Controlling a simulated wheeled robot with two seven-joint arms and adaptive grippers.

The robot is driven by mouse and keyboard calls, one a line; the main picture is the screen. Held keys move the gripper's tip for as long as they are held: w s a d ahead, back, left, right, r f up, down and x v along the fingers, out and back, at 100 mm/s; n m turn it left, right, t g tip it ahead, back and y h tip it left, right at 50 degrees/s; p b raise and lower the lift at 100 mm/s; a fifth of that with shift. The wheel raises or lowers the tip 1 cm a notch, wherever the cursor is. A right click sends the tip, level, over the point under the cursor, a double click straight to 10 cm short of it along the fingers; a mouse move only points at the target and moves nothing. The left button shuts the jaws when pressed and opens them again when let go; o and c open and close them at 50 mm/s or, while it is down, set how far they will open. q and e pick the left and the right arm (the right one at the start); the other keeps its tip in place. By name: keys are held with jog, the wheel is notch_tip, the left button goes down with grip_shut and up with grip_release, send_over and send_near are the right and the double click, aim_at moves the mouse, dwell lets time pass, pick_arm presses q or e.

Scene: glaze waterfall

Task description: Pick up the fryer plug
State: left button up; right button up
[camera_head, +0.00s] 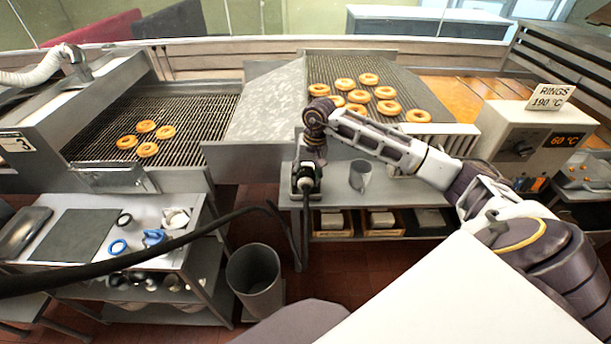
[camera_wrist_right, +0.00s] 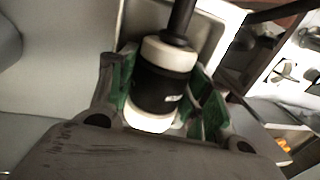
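The fryer plug (camera_wrist_right: 160,88) is a black cylinder with white bands and a black cable at its top in the right wrist view. It sits between the green-padded fingers of my right gripper (camera_wrist_right: 165,100), close to the palm. The pads lie close along both sides; whether they press on it I cannot tell. In the head view my right gripper (camera_head: 305,178) points down at the left end of the middle steel table, and the plug is mostly hidden there. My left gripper is not in view.
A steel cup (camera_head: 360,175) stands right of my right gripper. A black cable (camera_head: 180,243) runs across the front left. A grey bin (camera_head: 255,281) stands on the floor. Fryer racks with doughnuts (camera_head: 353,90) lie behind.

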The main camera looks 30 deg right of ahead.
aim_at(306, 171)
jog(key=c, duration=0.6)
jog(key=shift+r, duration=0.15)
jog(key=shift+r+b, duration=0.9)
jog(key=shift+r, duration=4)
